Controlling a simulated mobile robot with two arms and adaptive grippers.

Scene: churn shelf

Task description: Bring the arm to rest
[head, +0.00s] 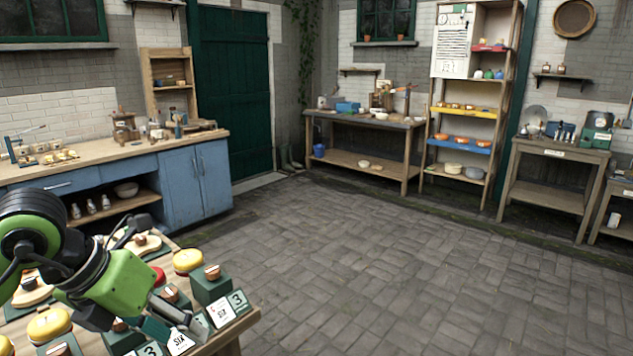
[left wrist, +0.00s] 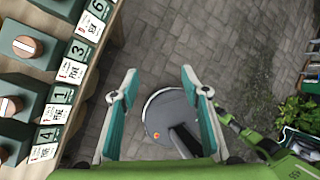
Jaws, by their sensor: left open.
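My left arm comes in from the left in the head view, black and bright green. My left gripper (head: 168,322) shows low over the near edge of the wooden table (head: 232,332), in front of number cards. In the left wrist view the left gripper (left wrist: 158,84) is open, its two teal-lined fingers apart with nothing between them. Beyond the fingers are grey paving and a round grey part of my own body. The gripper is beside the table's edge in that view. My right gripper is not in view.
The table bears dark green blocks (head: 209,287) with wooden knobs, yellow rounds (head: 187,261) and number cards (head: 238,301). A blue cabinet bench (head: 196,186) stands behind. Workbenches and a colourful shelf unit (head: 462,112) line the back wall. The paved floor (head: 390,260) is clear.

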